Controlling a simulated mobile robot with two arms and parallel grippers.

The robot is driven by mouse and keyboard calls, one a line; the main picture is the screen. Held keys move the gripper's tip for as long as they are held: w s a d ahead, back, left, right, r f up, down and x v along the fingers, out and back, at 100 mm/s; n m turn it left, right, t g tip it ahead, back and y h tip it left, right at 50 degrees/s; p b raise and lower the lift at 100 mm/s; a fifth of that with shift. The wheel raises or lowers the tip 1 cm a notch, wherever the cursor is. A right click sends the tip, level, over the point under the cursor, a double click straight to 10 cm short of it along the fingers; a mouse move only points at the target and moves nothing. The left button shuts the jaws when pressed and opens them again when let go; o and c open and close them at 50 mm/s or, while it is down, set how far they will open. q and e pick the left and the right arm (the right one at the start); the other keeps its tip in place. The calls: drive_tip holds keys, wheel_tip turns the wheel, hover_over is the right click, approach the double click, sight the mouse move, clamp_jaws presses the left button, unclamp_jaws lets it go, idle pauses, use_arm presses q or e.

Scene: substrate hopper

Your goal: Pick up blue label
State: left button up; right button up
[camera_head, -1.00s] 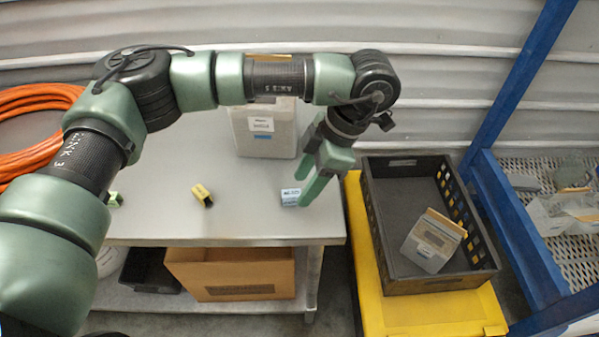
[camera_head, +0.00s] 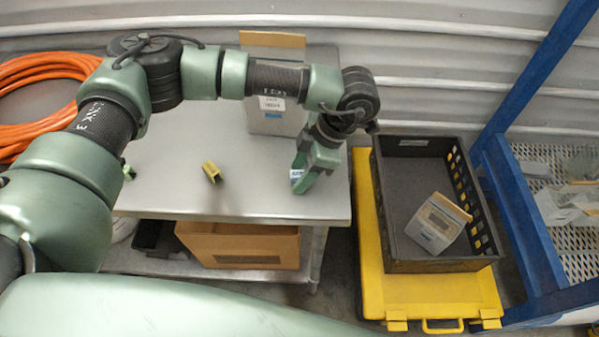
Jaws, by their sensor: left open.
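The blue label (camera_head: 296,174) is a small white and blue piece on the metal table, near its front right edge. My left gripper (camera_head: 304,184) is over it, fingers pointing down, open. The fingers hide much of the label, and I cannot tell whether they touch it. My right gripper is not in view.
A yellow label (camera_head: 211,172) and a green one (camera_head: 129,172) lie to the left on the table (camera_head: 250,205). A white box (camera_head: 275,118) stands behind. A black crate (camera_head: 440,266) with a grey box (camera_head: 437,224) sits right, on a yellow case (camera_head: 430,298). Blue rack (camera_head: 520,205) far right.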

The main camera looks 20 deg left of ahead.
use_arm(q)
clamp_jaws()
drive_tip(key=shift+r, duration=0.15)
